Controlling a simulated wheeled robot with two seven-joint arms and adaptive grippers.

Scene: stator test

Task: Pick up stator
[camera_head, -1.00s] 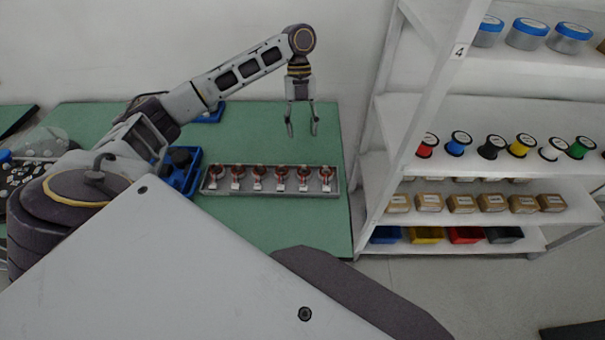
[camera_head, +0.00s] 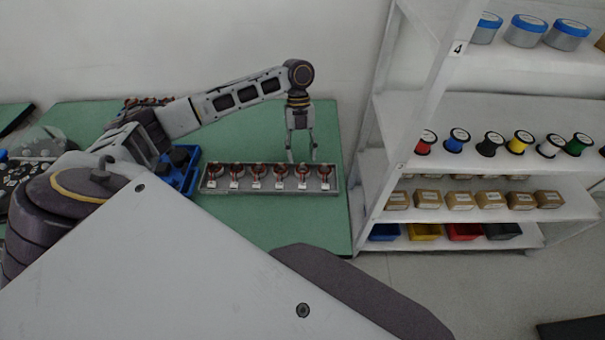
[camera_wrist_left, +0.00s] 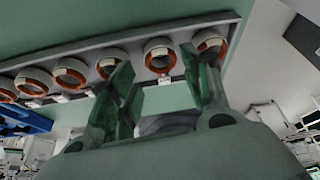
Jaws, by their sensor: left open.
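A row of several stators with copper-red windings and white tags lies in a long grey tray (camera_head: 214,189) on the green table. The rightmost stator (camera_head: 324,171) and its neighbour (camera_head: 302,171) are closest to my left gripper (camera_head: 302,160). That gripper points down, open and empty, just above the tray's right part. In the left wrist view the open fingers (camera_wrist_left: 165,85) reach toward the tray, with a stator (camera_wrist_left: 159,56) showing between them and another stator (camera_wrist_left: 209,43) partly behind the right finger. I cannot tell whether the fingertips touch anything. My right gripper is not in view.
A blue bin (camera_head: 187,180) stands left of the tray. A white shelf (camera_head: 470,172) with coloured spools, boxes and bins stands to the right of the table. The green table (camera_head: 290,222) is clear in front of the tray.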

